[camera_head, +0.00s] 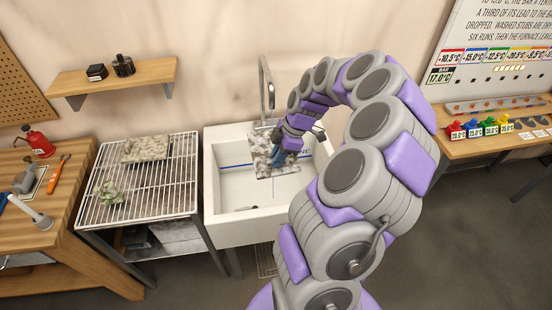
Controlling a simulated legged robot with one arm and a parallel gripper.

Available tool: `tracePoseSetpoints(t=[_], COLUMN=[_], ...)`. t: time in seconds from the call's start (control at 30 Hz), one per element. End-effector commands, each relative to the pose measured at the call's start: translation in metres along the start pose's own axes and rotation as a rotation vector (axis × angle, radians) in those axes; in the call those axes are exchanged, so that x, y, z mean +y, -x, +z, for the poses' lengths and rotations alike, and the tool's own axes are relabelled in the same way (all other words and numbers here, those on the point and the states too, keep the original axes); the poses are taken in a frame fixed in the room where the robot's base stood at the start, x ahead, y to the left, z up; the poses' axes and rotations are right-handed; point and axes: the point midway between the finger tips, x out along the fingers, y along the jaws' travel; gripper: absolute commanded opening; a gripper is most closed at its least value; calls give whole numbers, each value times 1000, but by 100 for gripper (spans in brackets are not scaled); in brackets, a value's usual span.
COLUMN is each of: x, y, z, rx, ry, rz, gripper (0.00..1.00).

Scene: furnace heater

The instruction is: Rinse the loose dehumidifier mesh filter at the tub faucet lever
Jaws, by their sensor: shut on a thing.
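A white tub sink (230,221) stands against the wall in the middle, with a tall curved metal faucet (265,80) at its back. My gripper (285,152) is over the basin, just below and right of the faucet spout. It is shut on a flat grey-and-white mottled panel (265,168), where the mesh filter would be. A blue part shows at the grip, and my arm hides some of the panel. I cannot make out a mesh or a separate faucet lever. I cannot tell whether water is running.
A wire rack (150,190) left of the sink holds a similar mottled slab (147,148) and a pale green clump (110,192). A wooden bench (50,222) with tools is further left. A shelf (125,77) hangs above. Colored weights (490,128) stand on the right bench.

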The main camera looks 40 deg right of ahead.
Motion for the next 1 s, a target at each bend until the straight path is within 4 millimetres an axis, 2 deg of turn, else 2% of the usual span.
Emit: tracePoseSetpoints(t=[0.53,1.0], x=[44,58], y=[-3,-2], z=[22,29], rx=[-2,0], ry=[0,0], rz=[2,-1], gripper=[0,0])
